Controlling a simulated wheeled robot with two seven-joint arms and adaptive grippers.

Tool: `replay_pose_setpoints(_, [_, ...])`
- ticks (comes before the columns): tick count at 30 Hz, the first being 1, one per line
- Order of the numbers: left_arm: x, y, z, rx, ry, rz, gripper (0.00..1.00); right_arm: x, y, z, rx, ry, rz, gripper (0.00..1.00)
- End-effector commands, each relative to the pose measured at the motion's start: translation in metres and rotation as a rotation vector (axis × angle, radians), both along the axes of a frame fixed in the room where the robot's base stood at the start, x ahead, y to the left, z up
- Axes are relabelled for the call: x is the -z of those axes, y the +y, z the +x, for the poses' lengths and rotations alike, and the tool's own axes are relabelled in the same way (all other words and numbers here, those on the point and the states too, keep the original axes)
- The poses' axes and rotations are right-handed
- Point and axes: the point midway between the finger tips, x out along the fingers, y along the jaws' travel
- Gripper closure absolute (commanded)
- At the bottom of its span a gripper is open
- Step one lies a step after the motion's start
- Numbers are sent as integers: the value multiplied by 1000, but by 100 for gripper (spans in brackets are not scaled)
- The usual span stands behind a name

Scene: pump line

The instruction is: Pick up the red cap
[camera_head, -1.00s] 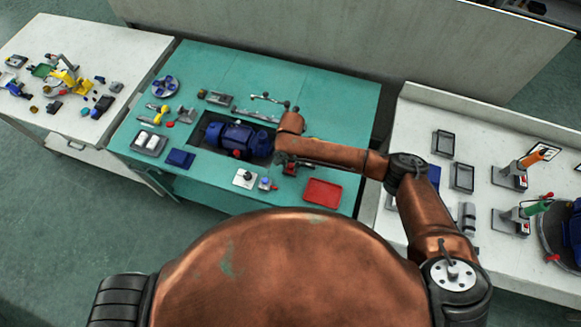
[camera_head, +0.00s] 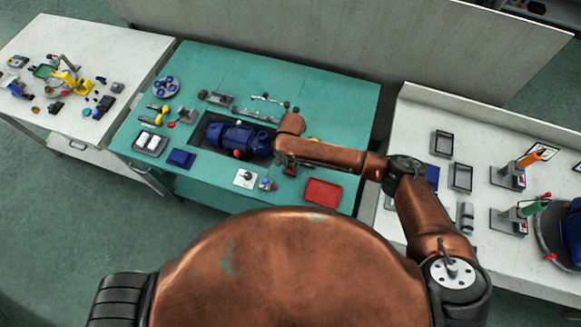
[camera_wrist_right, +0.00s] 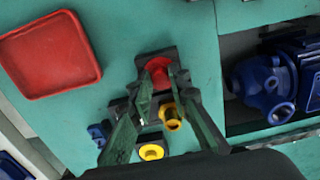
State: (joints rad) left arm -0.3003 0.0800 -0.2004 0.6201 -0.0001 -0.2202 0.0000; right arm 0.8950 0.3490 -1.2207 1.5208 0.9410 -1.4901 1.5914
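The red cap (camera_wrist_right: 157,69) shows in the right wrist view at the top middle, on a dark holder (camera_wrist_right: 142,70). My right gripper (camera_wrist_right: 163,84) has its two dark green fingers apart, with the tips on either side of the cap. I cannot tell whether either tip touches it. In the head view, my right gripper (camera_head: 287,160) is over the front right part of the teal table, and a little red (camera_head: 291,170) shows beside it; my arm hides much of this spot. My left gripper is not in view.
Yellow fittings (camera_wrist_right: 172,116) stand close to the fingers. A red tray (camera_head: 323,193) lies to the right on the teal table (camera_head: 340,95). A blue pump (camera_head: 238,139) sits in a recess to the left. White benches flank the table.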

Motion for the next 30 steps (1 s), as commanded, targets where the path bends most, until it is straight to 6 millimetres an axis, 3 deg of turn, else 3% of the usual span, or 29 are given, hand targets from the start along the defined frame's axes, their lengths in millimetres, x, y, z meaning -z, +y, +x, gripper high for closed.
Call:
replay_pose_setpoints(7, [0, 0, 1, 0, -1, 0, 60, 0, 0, 0, 0, 0, 0, 100])
replay_pose_setpoints(30, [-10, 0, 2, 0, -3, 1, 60, -6, 0, 0, 0, 0, 0, 100])
